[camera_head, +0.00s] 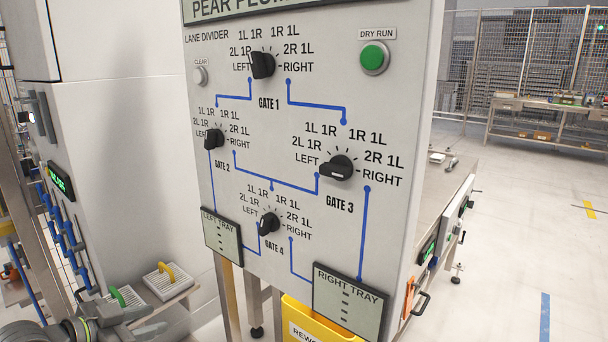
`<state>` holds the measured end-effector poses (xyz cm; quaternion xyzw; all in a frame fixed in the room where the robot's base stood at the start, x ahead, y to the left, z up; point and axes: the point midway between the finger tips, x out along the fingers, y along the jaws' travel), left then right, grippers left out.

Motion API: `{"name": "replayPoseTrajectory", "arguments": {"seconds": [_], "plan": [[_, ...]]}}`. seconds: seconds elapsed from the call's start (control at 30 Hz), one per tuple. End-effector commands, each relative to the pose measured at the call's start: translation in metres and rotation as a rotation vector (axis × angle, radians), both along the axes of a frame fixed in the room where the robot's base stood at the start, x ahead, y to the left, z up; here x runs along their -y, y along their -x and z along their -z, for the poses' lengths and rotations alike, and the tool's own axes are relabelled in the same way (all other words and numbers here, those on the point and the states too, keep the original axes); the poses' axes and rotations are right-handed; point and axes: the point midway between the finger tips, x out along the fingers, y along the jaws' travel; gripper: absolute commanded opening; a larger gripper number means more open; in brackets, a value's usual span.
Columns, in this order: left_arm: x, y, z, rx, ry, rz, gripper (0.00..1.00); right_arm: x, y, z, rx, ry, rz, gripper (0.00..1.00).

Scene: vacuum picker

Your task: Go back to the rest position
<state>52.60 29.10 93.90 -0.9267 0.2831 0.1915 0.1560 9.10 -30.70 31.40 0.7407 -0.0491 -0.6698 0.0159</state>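My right gripper is out of view. The upright grey lane divider panel (300,108) carries black knobs: Gate 1 (263,65), Gate 2 (214,139), Gate 3 (337,168) and Gate 4 (268,223). The Gate 3 pointer appears turned toward LEFT; the other settings are too small to read surely. No gripper touches a knob.
The panel has a green DRY RUN button (374,57) and a pale CLEAR button (200,76). A yellow rework bin (318,314) stands below. White trays with yellow (166,283) and green (118,297) handles lie at lower left. Open floor (530,220) is at right.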

Motion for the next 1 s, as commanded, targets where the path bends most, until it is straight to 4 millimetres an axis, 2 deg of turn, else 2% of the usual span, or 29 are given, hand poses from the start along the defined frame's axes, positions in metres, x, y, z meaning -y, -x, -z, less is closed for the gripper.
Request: {"name": "replayPoseTrajectory", "arguments": {"seconds": [0.03,0.1,0.2,0.3,0.4,0.5,0.73,1.0], "plan": [[0.004,0.018,0.036,-0.066,-0.006,-0.035,0.36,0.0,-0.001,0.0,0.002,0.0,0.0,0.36],[0.006,0.043,0.076,-0.146,-0.029,-0.096,0.36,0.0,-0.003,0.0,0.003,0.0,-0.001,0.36],[0.006,0.083,0.126,-0.262,-0.06,-0.201,0.36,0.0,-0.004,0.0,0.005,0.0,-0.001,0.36],[0.004,0.127,0.164,-0.379,-0.086,-0.322,0.36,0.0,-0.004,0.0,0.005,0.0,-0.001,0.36],[-0.001,0.17,0.19,-0.485,-0.111,-0.443,0.36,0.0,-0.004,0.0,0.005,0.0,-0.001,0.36],[-0.004,0.208,0.206,-0.577,-0.131,-0.555,0.36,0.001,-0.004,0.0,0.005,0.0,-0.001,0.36],[-0.012,0.29,0.225,-0.77,-0.172,-0.798,0.36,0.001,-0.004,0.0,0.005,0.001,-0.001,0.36],[-0.02,0.273,0.28,-0.799,-0.183,-0.796,0.36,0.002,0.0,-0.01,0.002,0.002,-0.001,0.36]]}}
